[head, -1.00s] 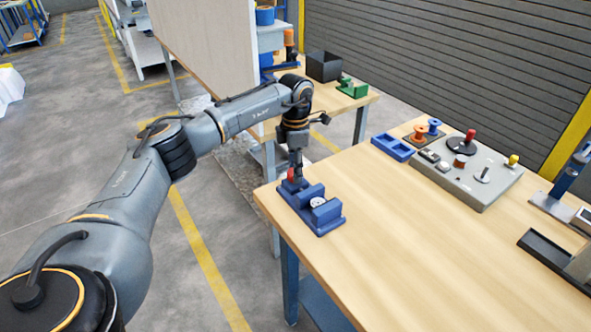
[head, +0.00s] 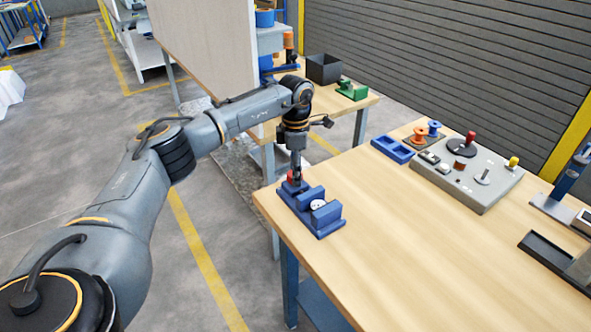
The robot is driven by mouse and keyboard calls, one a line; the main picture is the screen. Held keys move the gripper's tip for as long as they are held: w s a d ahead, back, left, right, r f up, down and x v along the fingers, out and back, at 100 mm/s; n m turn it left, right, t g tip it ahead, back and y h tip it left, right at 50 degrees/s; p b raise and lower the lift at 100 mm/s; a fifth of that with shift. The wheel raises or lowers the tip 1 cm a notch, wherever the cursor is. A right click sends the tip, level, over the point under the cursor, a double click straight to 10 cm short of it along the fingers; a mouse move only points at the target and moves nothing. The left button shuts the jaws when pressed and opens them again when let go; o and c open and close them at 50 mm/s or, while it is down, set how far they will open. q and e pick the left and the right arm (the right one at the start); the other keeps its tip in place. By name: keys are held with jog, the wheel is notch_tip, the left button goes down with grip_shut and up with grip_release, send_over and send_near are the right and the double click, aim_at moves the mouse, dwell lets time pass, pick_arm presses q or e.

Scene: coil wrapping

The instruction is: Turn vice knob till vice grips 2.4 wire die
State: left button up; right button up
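The blue vice (head: 321,222) sits at the near left corner of the wooden table. A small round white-faced die (head: 318,204) stands between its jaws; I cannot tell if the jaws press on it. The red vice knob (head: 291,178) is at the vice's far left end. My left gripper (head: 296,176) points down at the knob, with its fingertips around or right beside it. The fingers are small and partly merge with the knob, so their opening is unclear. My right gripper is not in view.
A grey panel (head: 490,200) with spools and knobs stands on the table (head: 400,240), beside a blue tray (head: 392,148). A dark tray (head: 545,252) lies at the right. A second table behind holds a black bin (head: 323,67) and a green vice (head: 352,89). The table's middle is clear.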

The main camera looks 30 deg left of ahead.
pick_arm(q)
jog(key=shift+r, duration=0.15)
notch_tip(320, 180, up, 12)
jog(key=shift+w, duration=0.15)
dwell(0.4)
jog(key=shift+a+f, duration=0.1)
jog(key=shift+f, duration=0.15)
